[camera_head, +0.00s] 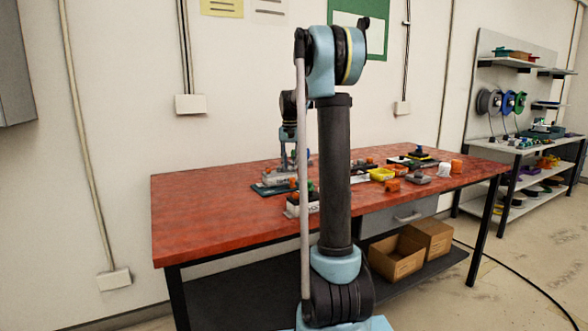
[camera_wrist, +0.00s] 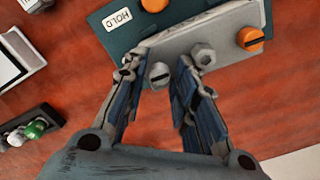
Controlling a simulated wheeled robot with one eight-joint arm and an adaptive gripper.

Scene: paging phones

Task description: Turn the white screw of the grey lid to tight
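In the wrist view a light grey lid (camera_wrist: 225,27) lies across a dark teal base (camera_wrist: 118,40) that bears a HOLD label (camera_wrist: 117,18). A pale, slotted screw (camera_wrist: 160,74) stands at the lid's near edge, and I take it for the white screw. My gripper (camera_wrist: 160,66) is open, with one blue-padded finger on each side of this screw and a visible gap to each. I cannot tell how deep the screw sits. In the head view my gripper (camera_head: 290,155) points down over the table, partly hidden by my arm.
An orange slotted knob (camera_wrist: 250,39) and a grey hex piece (camera_wrist: 203,56) are on the lid, the latter close to my right finger. Another orange knob (camera_wrist: 155,4) is on the base. Small trays and parts fill the right of the red table (camera_head: 220,190); its left is clear.

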